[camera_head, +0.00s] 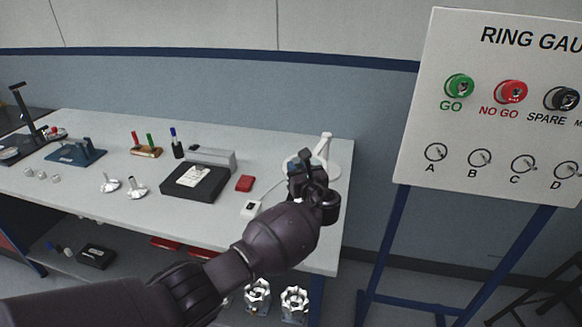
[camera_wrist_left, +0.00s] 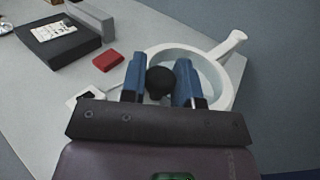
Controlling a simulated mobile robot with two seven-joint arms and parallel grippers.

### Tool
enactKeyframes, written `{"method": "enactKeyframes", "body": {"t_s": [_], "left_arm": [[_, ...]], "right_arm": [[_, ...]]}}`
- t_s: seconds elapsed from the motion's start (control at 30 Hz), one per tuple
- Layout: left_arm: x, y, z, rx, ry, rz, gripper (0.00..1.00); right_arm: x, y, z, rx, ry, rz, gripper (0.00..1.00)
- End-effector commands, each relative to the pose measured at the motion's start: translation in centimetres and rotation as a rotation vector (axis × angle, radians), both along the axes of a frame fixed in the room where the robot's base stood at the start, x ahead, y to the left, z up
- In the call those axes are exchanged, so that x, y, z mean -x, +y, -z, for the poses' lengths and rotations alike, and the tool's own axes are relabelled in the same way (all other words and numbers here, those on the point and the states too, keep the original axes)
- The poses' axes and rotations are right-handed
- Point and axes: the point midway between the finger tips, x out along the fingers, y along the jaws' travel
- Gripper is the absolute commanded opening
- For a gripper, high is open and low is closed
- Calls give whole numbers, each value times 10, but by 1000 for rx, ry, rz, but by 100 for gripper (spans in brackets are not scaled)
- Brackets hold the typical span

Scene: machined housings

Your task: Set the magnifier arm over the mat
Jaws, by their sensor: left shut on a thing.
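The white magnifier (camera_head: 329,150) stands at the right end of the bench, with a round ring and a short arm. In the left wrist view its ring (camera_wrist_left: 225,92) lies around and beyond my fingers, and its arm (camera_wrist_left: 228,44) points to the upper right. My left gripper (camera_head: 309,168) is over it, hiding much of it in the head view. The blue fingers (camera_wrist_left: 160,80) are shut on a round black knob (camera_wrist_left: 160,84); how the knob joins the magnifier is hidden. I cannot make out a mat for certain. My right gripper is not in view.
A black case (camera_head: 178,188) with a white label, a grey block (camera_head: 220,158), a red block (camera_head: 244,183) and a small white device (camera_head: 251,209) lie left of the gripper. A ring gauge board (camera_head: 490,130) stands to the right.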

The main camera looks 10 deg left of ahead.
Motion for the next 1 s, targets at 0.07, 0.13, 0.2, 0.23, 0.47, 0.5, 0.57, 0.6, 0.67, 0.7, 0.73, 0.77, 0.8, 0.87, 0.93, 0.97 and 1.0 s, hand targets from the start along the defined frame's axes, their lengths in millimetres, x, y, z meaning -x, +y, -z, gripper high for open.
{"method": "enactKeyframes", "body": {"t_s": [0.07, 0.13, 0.2, 0.23, 0.47, 0.5, 0.57, 0.6, 0.67, 0.7, 0.73, 0.77, 0.8, 0.87, 0.93, 0.97, 1.0], "left_arm": [[0, -3, 1, 1, 2, -10, 0], [1, -4, 0, 1, 1, -16, 0], [1, -4, 0, 1, 1, -18, 0], [1, -5, 0, 1, 1, -18, 0], [1, -6, 1, 2, 1, -16, 0], [1, -6, 1, 2, 1, -15, 0], [1, -6, 1, 2, 1, -15, 38], [1, -6, 1, 2, 1, -15, 44], [1, -5, 0, 2, 1, -16, 53], [1, -5, 0, 1, 0, -16, 53], [1, -5, 0, 1, 0, -16, 53], [1, -5, 0, 1, 0, -17, 53], [1, -5, 0, 1, 0, -17, 53], [1, -5, 0, 1, 0, -17, 53], [1, -5, 0, 1, 0, -17, 53], [2, -5, 0, 1, 0, -17, 53], [3, -6, 0, 1, 0, -17, 53]], "right_arm": [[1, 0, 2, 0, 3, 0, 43], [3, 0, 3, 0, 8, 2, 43], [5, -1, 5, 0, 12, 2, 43], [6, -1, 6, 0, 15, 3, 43], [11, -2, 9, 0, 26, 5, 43], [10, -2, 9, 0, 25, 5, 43], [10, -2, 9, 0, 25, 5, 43], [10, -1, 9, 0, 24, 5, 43], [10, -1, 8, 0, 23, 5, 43], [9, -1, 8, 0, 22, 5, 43], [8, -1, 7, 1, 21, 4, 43], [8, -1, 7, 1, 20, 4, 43], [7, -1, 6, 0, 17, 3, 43], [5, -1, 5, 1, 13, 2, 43], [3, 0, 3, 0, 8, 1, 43], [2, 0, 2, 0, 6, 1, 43], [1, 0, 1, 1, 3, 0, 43]]}}
